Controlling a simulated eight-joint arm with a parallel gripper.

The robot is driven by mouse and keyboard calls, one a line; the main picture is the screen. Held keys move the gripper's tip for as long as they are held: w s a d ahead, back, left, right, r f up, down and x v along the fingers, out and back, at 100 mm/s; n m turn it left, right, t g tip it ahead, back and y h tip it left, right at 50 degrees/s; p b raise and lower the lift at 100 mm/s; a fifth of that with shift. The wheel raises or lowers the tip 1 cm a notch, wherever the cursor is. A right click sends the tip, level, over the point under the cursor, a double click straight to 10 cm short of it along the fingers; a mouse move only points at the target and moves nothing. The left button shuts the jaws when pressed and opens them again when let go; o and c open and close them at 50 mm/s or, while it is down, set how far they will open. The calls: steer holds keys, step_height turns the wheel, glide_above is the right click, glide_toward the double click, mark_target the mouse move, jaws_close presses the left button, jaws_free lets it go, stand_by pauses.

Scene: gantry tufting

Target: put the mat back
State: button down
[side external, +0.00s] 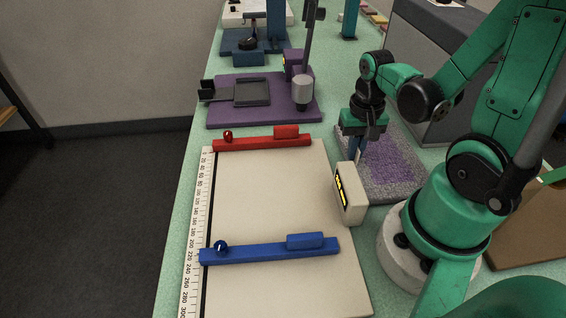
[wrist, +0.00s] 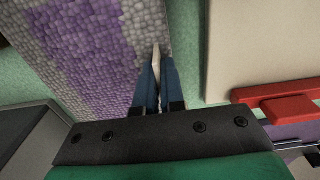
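The mat (side external: 390,170), pebbled grey with a purple patch, lies flat on the green table right of the white board. It also fills the upper left of the wrist view (wrist: 92,45). My gripper (side external: 356,156) points down at the mat's left edge in the side view. In the wrist view its blue fingers (wrist: 159,80) are close together at the mat's long edge, with a narrow pale sliver between them. I cannot tell whether that sliver is part of the mat or whether the fingers grip it.
A white board (side external: 265,200) carries a red bar (side external: 262,144) and a blue bar (side external: 270,251). A pale display box (side external: 348,194) stands close by my gripper. A purple stand (side external: 265,110) is behind the board. A grey box (side external: 450,60) stands behind the mat.

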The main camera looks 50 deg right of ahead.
steer(key=shift+f, duration=0.1)
steer(key=c, duration=1)
jaws_free()
step_height(320, 180, up, 12)
steer(key=w+a+n+t, duration=0.2)
steer(key=a+n, duration=0.1)
steer(key=w+a+n+t, duration=0.2)
steer(key=w+a+n, duration=0.1)
steer(key=w+a+n+t, duration=0.2)
steer(key=a+n+t, duration=0.1)
steer(key=shift+w+a+f, duration=0.15)
steer(key=shift+w+a, duration=0.2)
steer(key=shift+a, duration=0.05)
